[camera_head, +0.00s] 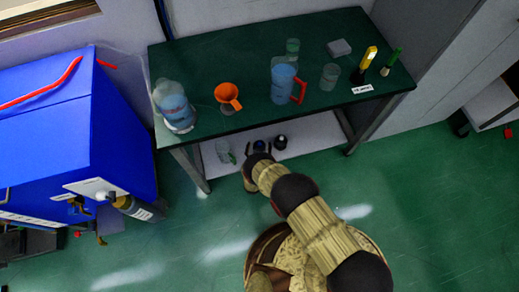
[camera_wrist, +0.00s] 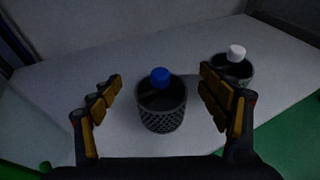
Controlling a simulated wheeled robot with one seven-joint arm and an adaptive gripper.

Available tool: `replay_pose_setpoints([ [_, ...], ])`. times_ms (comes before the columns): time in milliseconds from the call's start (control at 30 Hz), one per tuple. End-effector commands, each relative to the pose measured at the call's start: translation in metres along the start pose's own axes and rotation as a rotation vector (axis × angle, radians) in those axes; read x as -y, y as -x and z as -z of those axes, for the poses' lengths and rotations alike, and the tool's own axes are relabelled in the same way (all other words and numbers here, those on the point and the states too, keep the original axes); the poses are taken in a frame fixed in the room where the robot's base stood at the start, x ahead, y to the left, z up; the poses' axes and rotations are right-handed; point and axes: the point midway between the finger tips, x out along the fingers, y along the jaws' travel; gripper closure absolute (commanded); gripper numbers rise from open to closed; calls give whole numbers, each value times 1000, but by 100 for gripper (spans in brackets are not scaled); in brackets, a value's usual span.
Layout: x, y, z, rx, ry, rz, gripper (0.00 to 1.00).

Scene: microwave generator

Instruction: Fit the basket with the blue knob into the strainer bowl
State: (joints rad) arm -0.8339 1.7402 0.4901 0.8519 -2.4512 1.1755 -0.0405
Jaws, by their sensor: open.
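The basket with the blue knob (camera_wrist: 162,113) is a dark mesh cup standing upright on the white lower shelf, in the middle of the wrist view. Its blue knob (camera_wrist: 160,75) stands up at the top. My gripper (camera_wrist: 160,97) is open, with one yellow-brown finger on each side of the basket and a visible gap to both. In the head view my gripper (camera_head: 259,147) reaches to the lower shelf's front, and I cannot make out the blue knob there. I cannot pick out the strainer bowl in either view.
A similar dark basket with a white knob (camera_wrist: 234,69) stands behind the right finger. A clear vessel (camera_head: 224,151) is on the shelf to the left. The green tabletop (camera_head: 215,62) above holds jugs and an orange funnel (camera_head: 228,95). A blue cabinet (camera_head: 120,130) stands left.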

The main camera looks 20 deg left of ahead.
Motion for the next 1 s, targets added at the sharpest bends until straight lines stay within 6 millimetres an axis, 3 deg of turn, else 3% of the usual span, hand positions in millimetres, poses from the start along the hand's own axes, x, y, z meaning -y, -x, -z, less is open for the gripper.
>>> replay_pose_setpoints([
  [133, 1, -20, 3, -1, -2, 3, 23],
  [367, 0, -22, 1, -1, 0, 1, 23],
  [1000, 0, -21, 1, -1, -1, 1, 59],
])
